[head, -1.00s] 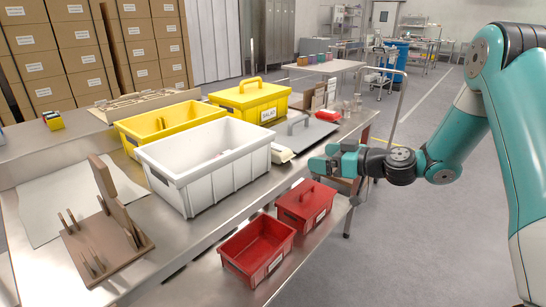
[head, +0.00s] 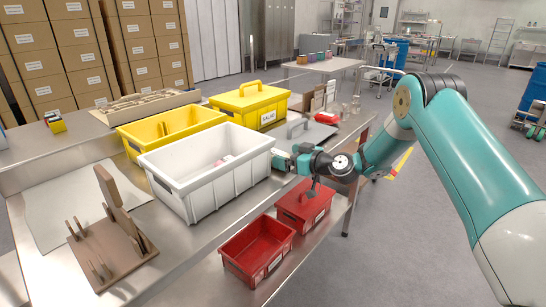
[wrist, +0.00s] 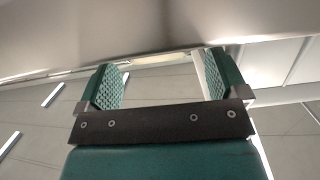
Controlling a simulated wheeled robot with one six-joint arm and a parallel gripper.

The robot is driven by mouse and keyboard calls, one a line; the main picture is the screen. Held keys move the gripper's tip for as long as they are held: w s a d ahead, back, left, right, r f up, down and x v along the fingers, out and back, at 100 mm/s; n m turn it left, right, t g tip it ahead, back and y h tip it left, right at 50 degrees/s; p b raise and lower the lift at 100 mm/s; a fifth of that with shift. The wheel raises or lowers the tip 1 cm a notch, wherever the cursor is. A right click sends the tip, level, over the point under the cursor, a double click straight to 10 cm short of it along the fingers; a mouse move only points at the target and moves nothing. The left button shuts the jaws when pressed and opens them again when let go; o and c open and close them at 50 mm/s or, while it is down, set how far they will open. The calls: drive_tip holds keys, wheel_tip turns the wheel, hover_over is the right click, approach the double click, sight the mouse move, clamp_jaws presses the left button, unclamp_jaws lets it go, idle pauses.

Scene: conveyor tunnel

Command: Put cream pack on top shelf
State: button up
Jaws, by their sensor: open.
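My gripper (head: 280,160) is at the right end of the white bin, by the edge of the upper steel surface (head: 200,237). In the wrist view its two green ribbed fingers (wrist: 163,84) stand apart with nothing held between them. A pale, cream-coloured long shape (wrist: 165,58) shows beyond the fingertips, along an edge; it may be the cream pack, but I cannot tell for sure. In the head view, the spot beside the white bin where a pale pack lay earlier is covered by my gripper.
The white bin (head: 192,192) holds a small pinkish item. Yellow bins (head: 150,150) stand behind it, one lidded (head: 250,98). Red boxes (head: 240,262) sit on the lower tier. A brown peg rack (head: 118,255) is at left.

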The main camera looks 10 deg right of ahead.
sight(278, 154)
drive_tip(key=x, duration=0.3)
drive_tip(key=shift+w+a+f+p, duration=0.15)
drive_tip(key=shift+w+a+p, duration=0.15)
drive_tip(key=shift+p, duration=0.05)
drive_tip(key=c, duration=1)
drive_tip(key=shift+c, duration=1.2)
drive_tip(key=shift+d, duration=0.15)
